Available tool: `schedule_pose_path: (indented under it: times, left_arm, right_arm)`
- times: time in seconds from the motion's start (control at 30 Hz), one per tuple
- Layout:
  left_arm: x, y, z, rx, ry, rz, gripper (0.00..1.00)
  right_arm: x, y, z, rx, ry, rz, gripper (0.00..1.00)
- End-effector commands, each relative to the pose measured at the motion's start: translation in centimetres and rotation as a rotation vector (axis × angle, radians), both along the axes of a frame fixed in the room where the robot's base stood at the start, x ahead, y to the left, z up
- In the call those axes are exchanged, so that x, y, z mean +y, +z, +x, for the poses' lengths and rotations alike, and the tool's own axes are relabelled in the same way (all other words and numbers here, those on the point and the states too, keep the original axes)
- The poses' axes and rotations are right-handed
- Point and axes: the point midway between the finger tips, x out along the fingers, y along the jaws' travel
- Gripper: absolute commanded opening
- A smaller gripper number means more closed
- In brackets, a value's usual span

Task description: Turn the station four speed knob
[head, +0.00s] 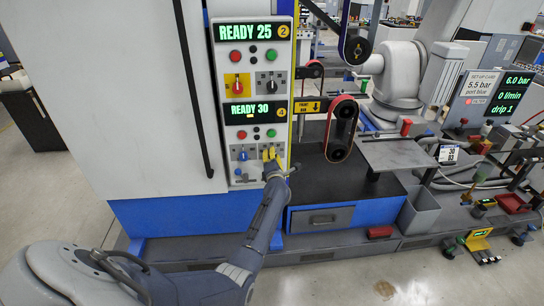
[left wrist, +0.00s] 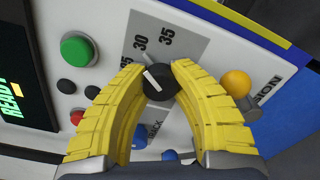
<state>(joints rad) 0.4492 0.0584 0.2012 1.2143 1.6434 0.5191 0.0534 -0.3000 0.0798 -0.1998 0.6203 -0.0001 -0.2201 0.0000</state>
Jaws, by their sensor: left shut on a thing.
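The station four speed knob (left wrist: 163,83) is black with a white pointer line, on a grey dial plate (left wrist: 187,40) marked 25, 30 and 35. In the left wrist view the pointer is directed toward the 30 side. My left gripper (left wrist: 158,72) has its yellow fingers shut on the knob, one on each side. In the head view my left gripper (head: 271,154) is at the lower right of the station four panel and hides the knob. The station four display (head: 252,112) reads READY 30. My right gripper is not in view.
A green button (left wrist: 78,49) and smaller dark buttons sit left of the knob. A yellow-orange round part (left wrist: 236,84) is close to the right finger. The station two panel (head: 252,32), reading READY 25, is above. A sanding belt (head: 341,128) stands to the right.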

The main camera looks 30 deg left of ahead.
Motion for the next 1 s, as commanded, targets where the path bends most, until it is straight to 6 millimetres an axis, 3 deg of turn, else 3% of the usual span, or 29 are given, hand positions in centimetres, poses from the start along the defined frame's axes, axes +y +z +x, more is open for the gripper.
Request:
schedule_pose_path:
  times: [0.6, 0.63, 0.9, 1.0]
  left_arm:
    - [-0.14, 0.33, 0.18, 0.021, -0.004, 0.035, 0.00]
    - [-0.14, 0.33, 0.18, 0.022, -0.003, 0.035, 0.26]
    - [-0.09, 0.16, 0.09, 0.023, -0.002, 0.034, 0.56]
    - [-0.07, 0.11, 0.08, 0.024, -0.002, 0.033, 0.56]
  right_arm:
    - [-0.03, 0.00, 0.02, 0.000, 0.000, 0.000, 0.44]
    - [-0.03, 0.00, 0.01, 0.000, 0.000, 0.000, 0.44]
    - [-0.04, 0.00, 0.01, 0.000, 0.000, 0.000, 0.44]
    - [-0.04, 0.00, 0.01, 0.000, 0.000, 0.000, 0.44]
